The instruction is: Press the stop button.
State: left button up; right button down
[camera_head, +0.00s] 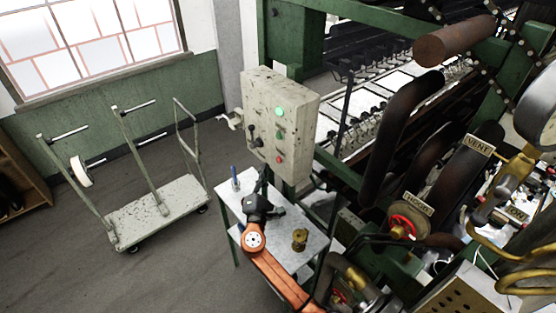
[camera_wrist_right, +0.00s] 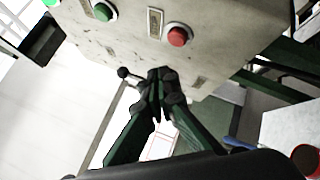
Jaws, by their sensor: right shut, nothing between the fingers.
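The grey control box (camera_head: 255,95) hangs on the green machine frame. On its face are a lit green button (camera_head: 279,111), a darker green button (camera_head: 280,135) and a red button (camera_head: 279,159) lowest. In the right wrist view the red button (camera_wrist_right: 178,36) sits in a pale ring, with a green button (camera_wrist_right: 103,11) to its left. My right gripper (camera_head: 264,175) is just below the box. In the wrist view its fingertips (camera_wrist_right: 161,76) are together and empty, below the red button in the picture and apart from it. My left gripper is not in view.
A small table (camera_head: 290,255) below carries a brass-coloured spool (camera_head: 300,239) and a blue bottle-like item (camera_head: 235,179). A cart (camera_head: 160,212) stands left on open floor. Machine pipes (camera_head: 395,130) crowd the right.

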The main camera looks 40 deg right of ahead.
jog(key=shift+w+d, duration=0.1)
jog(key=shift+d, duration=1.25)
dwell(0.5)
jog(key=shift+d, duration=0.4)
jog(key=shift+d, duration=0.45)
dwell(0.8)
jog(key=shift+b, duration=0.3)
jog(key=shift+a, duration=0.9)
jog(key=a, duration=0.3)
jog(key=a+b, duration=0.1)
jog(key=a, duration=0.1)
jog(key=shift+s, duration=0.25)
